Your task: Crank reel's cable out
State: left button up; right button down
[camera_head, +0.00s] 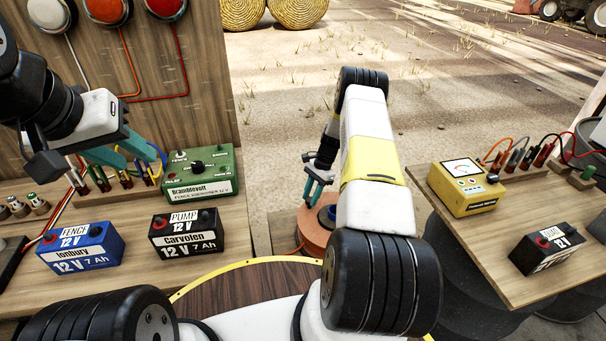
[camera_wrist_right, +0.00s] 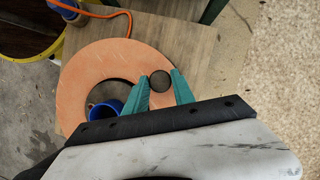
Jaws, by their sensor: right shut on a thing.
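The reel (camera_head: 318,228) is an orange disc with a blue hub, low beyond the round table. It also shows in the right wrist view (camera_wrist_right: 88,75), with the blue hub (camera_wrist_right: 105,115) beside a dark hole. My right gripper (camera_head: 316,190) reaches down onto it, its teal fingers (camera_wrist_right: 163,88) on either side of a dark round crank knob (camera_wrist_right: 159,81) near the disc's edge. The gripper is shut on this knob. An orange cable (camera_wrist_right: 110,14) runs near the reel. My left gripper (camera_head: 132,158) is open and empty above the left bench, close to several cable clips.
The left bench (camera_head: 130,278) holds a green energiser (camera_head: 200,172), a black PUMP battery (camera_head: 186,233) and a blue FENCE battery (camera_head: 80,248). The right table (camera_head: 480,240) holds a yellow meter (camera_head: 463,188) and a black battery (camera_head: 547,248). Open ground lies behind.

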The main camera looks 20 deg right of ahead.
aim_at(325, 239)
jog(key=shift+s+a+n, duration=0.35)
jog(key=shift+n, duration=0.25)
jog(key=s+a+n+g, duration=0.1)
jog(key=s+n, duration=0.1)
jog(key=s+a+n+h, duration=0.1)
jog(key=s+n, duration=0.1)
jog(key=s+a+n+g+h, duration=0.1)
jog(key=s+n, duration=0.1)
jog(key=n, duration=0.1)
jog(key=shift+g, duration=0.3)
jog(key=shift+s+n, duration=0.45)
jog(key=shift+n, duration=0.05)
jog(key=s+n+h, duration=0.1)
jog(key=s+n, duration=0.1)
jog(key=s+d+n+h, duration=0.1)
jog(key=s+n, duration=0.1)
jog(key=n, duration=0.1)
jog(key=s+d+n+h, duration=0.1)
jog(key=s+n, duration=0.1)
jog(key=shift+s, duration=0.2)
jog(key=s+d+n, duration=0.1)
jog(key=s+n+h, duration=0.1)
jog(key=n, duration=0.1)
jog(key=shift+d, duration=0.4)
jog(key=shift+s+d+n+h, duration=0.3)
jog(key=shift+d+n, duration=0.15)
jog(key=shift+n, duration=0.15)
jog(key=shift+s+d+n+h, duration=0.25)
jog(key=shift+d+n, duration=0.15)
jog(key=shift+n, duration=0.2)
